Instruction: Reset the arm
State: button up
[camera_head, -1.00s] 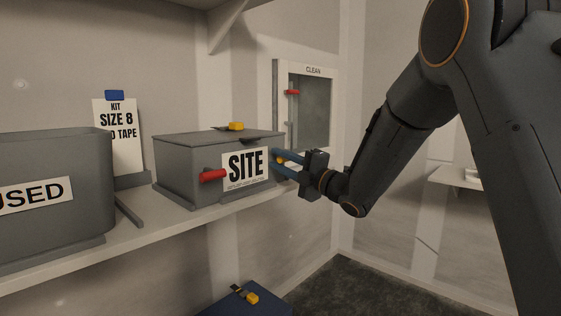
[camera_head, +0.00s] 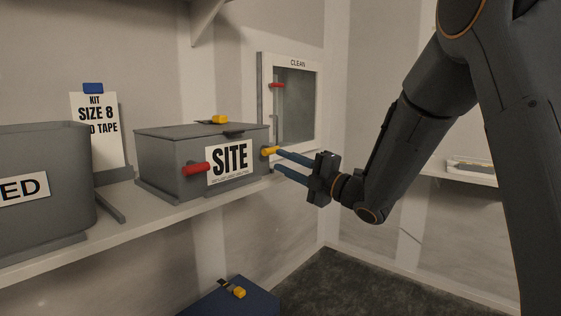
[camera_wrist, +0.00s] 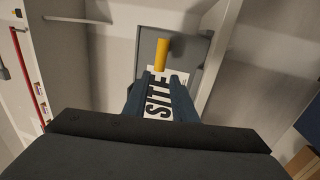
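My gripper (camera_head: 277,160) is open and empty, its two blue fingers apart, just off the right end of the grey SITE box (camera_head: 150,163). A yellow handle (camera_head: 269,150) sticks out from the box near the upper fingertip. In the wrist view, the yellow handle (camera_wrist: 162,55) stands ahead of and between the fingertips (camera_wrist: 161,80), with the SITE label (camera_wrist: 158,105) behind and below it. The box lid looks shut. A red handle (camera_head: 195,168) is on its front and a yellow piece (camera_head: 218,119) on its top. My arm reaches in from the upper right.
The shelf (camera_head: 128,225) also bears a grey bin (camera_head: 45,220) and a KIT SIZE 8 card (camera_head: 95,140). A CLEAN cabinet (camera_head: 317,100) with a red handle is behind the gripper. A blue case (camera_head: 225,298) lies below. A small right-hand shelf (camera_head: 455,181) is beyond my arm.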

jog(key=s+d+f+m+g+h, duration=0.1)
jog(key=s+d+f+m+h, duration=0.2)
jog(key=d+f+m+h, duration=0.35)
jog(key=s+d+f+m+g+h, duration=0.1)
jog(key=s+d+f+m+h, duration=0.3)
jog(key=m+h, duration=0.45)
jog(key=s+f+m+g, duration=0.3)
jog(key=s+m+g, duration=0.1)
jog(key=s, duration=0.7)
jog(key=s+d+f+m+g, duration=0.1)
jog(key=s+f+m+g, duration=0.25)
jog(key=s, duration=0.65)
jog(key=s+f+m+g, duration=0.3)
jog(key=s+m, duration=0.1)
jog(key=s, duration=0.7)
jog(key=d+r+m+h+p, duration=0.1)
jog(key=d+r+p, duration=0.6)
jog(key=p, duration=0.7)
jog(key=shift+w+d+m, duration=0.4)
jog(key=shift+d+m, duration=0.25)
jog(key=shift+d, duration=0.05)
